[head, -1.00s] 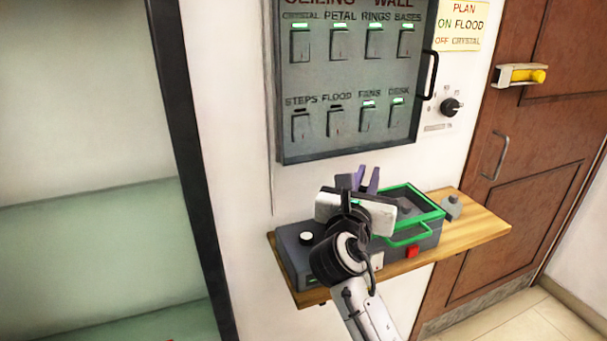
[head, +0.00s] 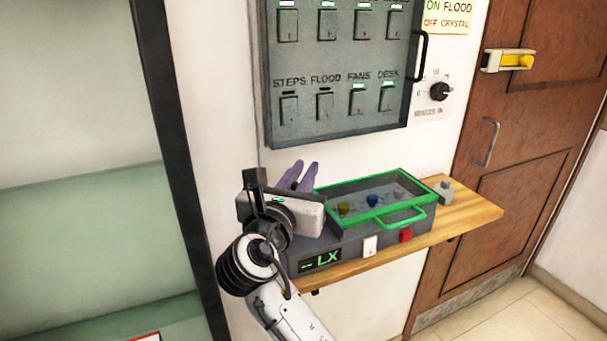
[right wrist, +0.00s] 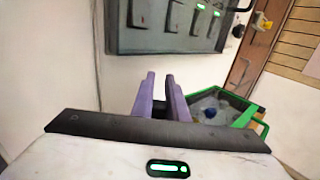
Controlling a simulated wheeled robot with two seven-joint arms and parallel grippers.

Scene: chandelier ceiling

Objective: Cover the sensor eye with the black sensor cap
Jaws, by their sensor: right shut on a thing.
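My right gripper (head: 298,178), with purple fingers, is above the left end of a grey control box (head: 345,236) on the wooden shelf. It is shut on a small dark thing, apparently the black sensor cap, which the gripper body mostly hides. The right wrist view shows the fingers (right wrist: 160,100) close together with a narrow gap, pointing away. The sensor eye, seemingly the pale round knob on the box's left end earlier, is hidden behind my gripper now. I cannot tell whether cap and eye touch. My left gripper is out of view.
A green-framed clear lid (head: 375,192) with a handle covers coloured knobs on the box. The front has a green "LX" display (head: 320,262), a white switch (head: 370,246) and a red button (head: 405,236). A small grey object (head: 444,190) stands right. A switch panel (head: 340,85) hangs above.

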